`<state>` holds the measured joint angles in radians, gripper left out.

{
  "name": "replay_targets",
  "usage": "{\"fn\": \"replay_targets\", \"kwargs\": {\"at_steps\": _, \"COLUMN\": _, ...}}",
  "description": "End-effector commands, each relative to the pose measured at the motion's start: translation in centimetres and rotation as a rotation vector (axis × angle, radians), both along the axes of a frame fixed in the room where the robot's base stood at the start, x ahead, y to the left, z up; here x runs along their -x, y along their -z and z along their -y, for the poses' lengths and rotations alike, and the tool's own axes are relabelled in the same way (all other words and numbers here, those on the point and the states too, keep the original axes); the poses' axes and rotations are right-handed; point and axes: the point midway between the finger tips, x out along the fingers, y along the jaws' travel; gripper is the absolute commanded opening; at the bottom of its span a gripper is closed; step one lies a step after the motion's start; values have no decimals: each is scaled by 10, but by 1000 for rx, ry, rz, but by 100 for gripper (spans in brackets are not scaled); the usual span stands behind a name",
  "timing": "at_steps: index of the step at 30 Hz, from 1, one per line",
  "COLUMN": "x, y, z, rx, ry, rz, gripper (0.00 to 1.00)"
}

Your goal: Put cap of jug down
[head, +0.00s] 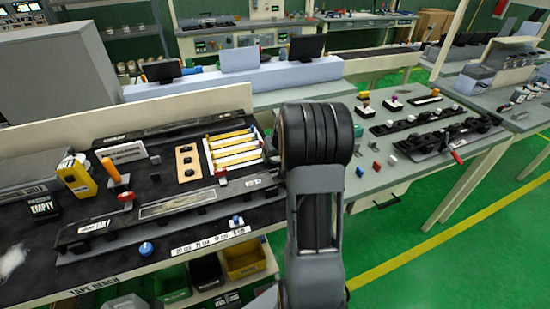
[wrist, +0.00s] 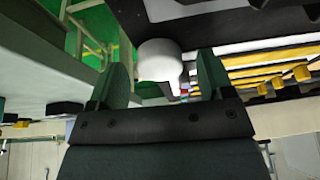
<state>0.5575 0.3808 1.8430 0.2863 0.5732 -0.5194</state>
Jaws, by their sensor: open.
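My gripper (wrist: 163,65) shows in the wrist view with its two dark green fingers apart. A white rounded piece (wrist: 157,58), perhaps the cap, lies between or just beyond the fingertips, with a narrower white part below it in the picture. Gaps show on both sides of it, so I cannot see the fingers pressing on it. In the head view my arm hides the gripper and the white piece. I cannot make out a jug in either view.
The black-topped bench (head: 50,225) at left holds a yellow box (head: 76,177), an orange-handled tool (head: 116,176), a rack of yellow-and-white sticks (head: 235,150) and a blue knob (head: 146,248). A grey bench (head: 385,205) with clips stands at right. Green floor (head: 420,265) is clear there.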

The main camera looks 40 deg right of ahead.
Motion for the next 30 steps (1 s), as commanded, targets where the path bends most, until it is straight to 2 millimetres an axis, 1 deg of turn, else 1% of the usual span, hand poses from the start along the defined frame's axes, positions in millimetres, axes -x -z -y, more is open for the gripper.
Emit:
{"fn": "replay_targets", "kwargs": {"at_steps": 8, "x": -1, "y": 2, "z": 0, "rx": 1, "ry": 0, "rz": 2, "gripper": 74}}
{"fn": "replay_targets", "kwargs": {"at_steps": 24, "x": -1, "y": 2, "z": 0, "rx": 1, "ry": 0, "rz": 2, "gripper": 23}}
{"fn": "replay_targets", "kwargs": {"at_steps": 25, "x": -1, "y": 2, "z": 0, "rx": 1, "ry": 0, "rz": 2, "gripper": 22}}
{"fn": "replay_targets", "kwargs": {"at_steps": 30, "x": -1, "y": 2, "z": 0, "rx": 1, "ry": 0, "rz": 2, "gripper": 20}}
